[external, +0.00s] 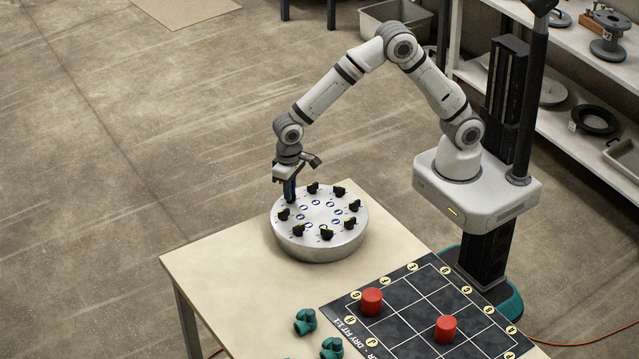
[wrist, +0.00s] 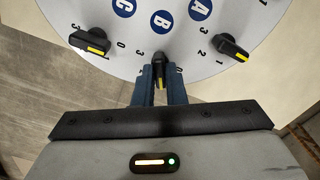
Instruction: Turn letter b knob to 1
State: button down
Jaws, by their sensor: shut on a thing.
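The round silver panel (external: 318,245) lies on the table and bears several black knobs with yellow marks around blue letter discs. In the wrist view, the letter B disc (wrist: 163,22) is at the top centre, and the letter b knob (wrist: 160,62) is just below it. My gripper (wrist: 160,88) has its two blue fingers on either side of this knob and is shut on it. The yellow mark points down in the picture, between the fingers. In the external view, my gripper (external: 290,198) reaches down to the panel's far left rim and hides this knob.
Neighbouring knobs stand close on both sides: the C knob (wrist: 91,43) at left and the A knob (wrist: 231,48) at right. On the table are a dark grid mat (external: 400,320), red cylinders (external: 372,301) and green pipe fittings (external: 305,321).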

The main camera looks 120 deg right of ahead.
jog(key=c, duration=1.5)
grip_release()
jog(key=shift+r, duration=3.9)
jog(key=shift+a+r, duration=0.1)
jog(key=s+a+r+n+t, duration=0.1)
jog(key=s+a+r+n, duration=0.25)
jog(key=s, duration=0.35)
jog(key=s+a+r+n, duration=0.3)
jog(key=s+a+r, duration=0.15)
jog(key=s, duration=0.25)
jog(key=s+a+n, duration=0.1)
jog(key=s, duration=0.3)
jog(key=s+a+f+n+t, duration=0.1)
jog(key=s+a+n, duration=0.1)
jog(key=s, duration=0.3)
jog(key=s+a+f+n, duration=0.1)
jog(key=s+n, duration=0.1)
jog(key=s, duration=0.3)
jog(key=shift+s+a+n+t, duration=0.25)
jog(key=shift+t, duration=0.15)
